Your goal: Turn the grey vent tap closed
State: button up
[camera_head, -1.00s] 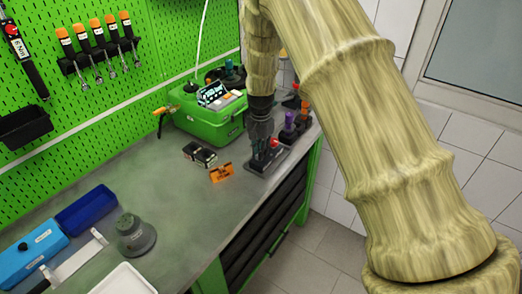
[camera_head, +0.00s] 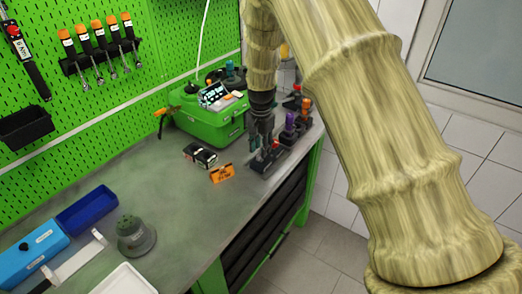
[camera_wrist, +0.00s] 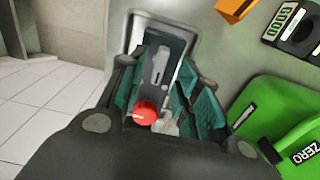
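The dark grey test block (camera_wrist: 178,45) stands at the right end of the bench, with a light grey lever-shaped part (camera_wrist: 160,65) on its top in the wrist view. A red knob (camera_wrist: 145,113) shows between the teal-padded fingers of my gripper (camera_wrist: 165,85). A small pale grey piece (camera_wrist: 166,125), perhaps the vent tap, lies just beside the red knob and is partly hidden. In the head view my gripper (camera_head: 264,150) points down over the block. Its fingers are apart, and I see no clear grip on anything.
A green case (camera_head: 212,122) stands behind and left of the block. An orange item (camera_head: 222,173) and a black box (camera_head: 200,156) lie to its left. Purple and orange-topped parts (camera_head: 290,120) stand close on the right. The middle of the bench is clear.

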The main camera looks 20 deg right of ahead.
notch_tip(320, 180, up, 10)
dwell(0.4)
